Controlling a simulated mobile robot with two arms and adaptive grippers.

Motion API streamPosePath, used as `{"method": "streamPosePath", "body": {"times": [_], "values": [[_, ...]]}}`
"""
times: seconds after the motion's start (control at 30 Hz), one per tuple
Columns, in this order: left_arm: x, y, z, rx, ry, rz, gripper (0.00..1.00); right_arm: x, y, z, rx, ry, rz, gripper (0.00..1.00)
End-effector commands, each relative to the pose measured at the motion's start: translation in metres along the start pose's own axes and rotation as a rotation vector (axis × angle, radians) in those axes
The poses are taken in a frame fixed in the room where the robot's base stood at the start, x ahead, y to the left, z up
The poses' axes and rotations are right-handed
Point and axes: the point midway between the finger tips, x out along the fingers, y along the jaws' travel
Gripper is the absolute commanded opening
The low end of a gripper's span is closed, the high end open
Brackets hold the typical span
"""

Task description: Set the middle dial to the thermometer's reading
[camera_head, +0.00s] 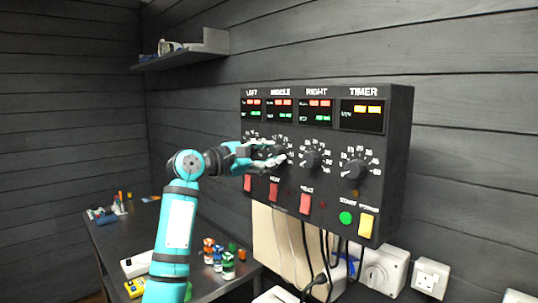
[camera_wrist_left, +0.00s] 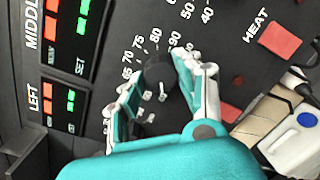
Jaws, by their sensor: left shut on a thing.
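The middle dial is a dark round knob with white numbers around it, on the black control panel (camera_head: 388,130). My left gripper (camera_head: 280,158) reaches it from the left and covers most of it. In the left wrist view the middle dial (camera_wrist_left: 158,73) sits between the two fingers of my left gripper (camera_wrist_left: 155,85), which is shut on it. Above it on the panel is the MIDDLE display (camera_head: 279,109), with red and green digits too small to read. My right gripper is not in view.
The right dial (camera_head: 311,158) and timer dial (camera_head: 354,169) are close by on the right. Red switches (camera_head: 305,203), a green button (camera_head: 346,218) and a yellow switch (camera_head: 367,224) lie below. A dark table (camera_head: 125,232) holds small bottles (camera_head: 228,265). A shelf (camera_head: 185,58) hangs above.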

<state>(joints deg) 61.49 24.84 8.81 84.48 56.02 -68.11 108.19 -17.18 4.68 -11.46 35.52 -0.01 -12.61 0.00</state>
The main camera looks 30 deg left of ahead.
Motion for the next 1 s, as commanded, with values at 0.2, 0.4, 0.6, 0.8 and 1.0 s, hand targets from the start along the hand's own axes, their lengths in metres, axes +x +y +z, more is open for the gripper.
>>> {"method": "streamPosePath", "body": {"times": [0.2,0.4,0.6,0.8,1.0], "values": [[0.0001,-0.0008,-0.0003,0.006,0.001,-0.003,0.02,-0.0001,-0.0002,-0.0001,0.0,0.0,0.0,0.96],[0.0002,-0.0006,-0.0004,0.059,0.005,-0.007,0.02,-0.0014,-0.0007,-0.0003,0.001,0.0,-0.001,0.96],[0.0002,-0.0002,0.0,0.183,0.012,-0.016,0.02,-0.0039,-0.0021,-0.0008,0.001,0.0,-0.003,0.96],[0.0001,0.0,0.0,0.364,0.024,-0.029,0.02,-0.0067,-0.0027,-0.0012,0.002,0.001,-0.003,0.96],[0.0002,-0.0003,0.0,0.554,0.036,-0.043,0.02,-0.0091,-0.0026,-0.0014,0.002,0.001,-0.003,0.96]]}}
